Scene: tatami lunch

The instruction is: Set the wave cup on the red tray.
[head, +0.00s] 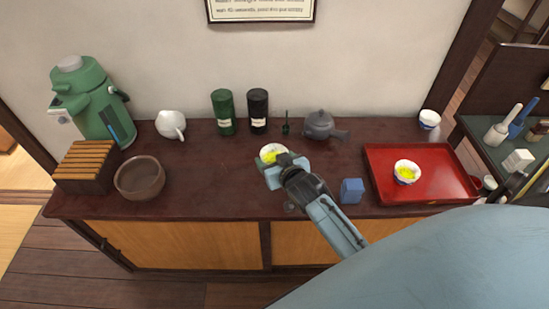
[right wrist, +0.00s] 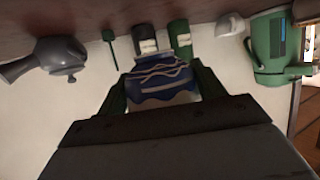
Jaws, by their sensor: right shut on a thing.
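The wave cup (right wrist: 160,82) is dark blue with pale wavy lines and sits between the two green fingers of my right gripper in the right wrist view. In the head view, the cup (head: 270,150) shows a white inside with yellow-green contents. It is partly hidden by my right gripper (head: 284,164), which is shut on it over the middle of the counter. I cannot tell whether the cup touches the counter. The red tray (head: 384,189) lies to the right, with another white cup (head: 407,172) of yellow contents on it. My left gripper is not in view.
A blue block (head: 352,191) stands between my right gripper and the tray. A grey teapot (head: 319,125), a green whisk (head: 286,124) and two canisters (head: 223,112) stand behind. A brown bowl (head: 139,178) is at left. The tray's left half is clear.

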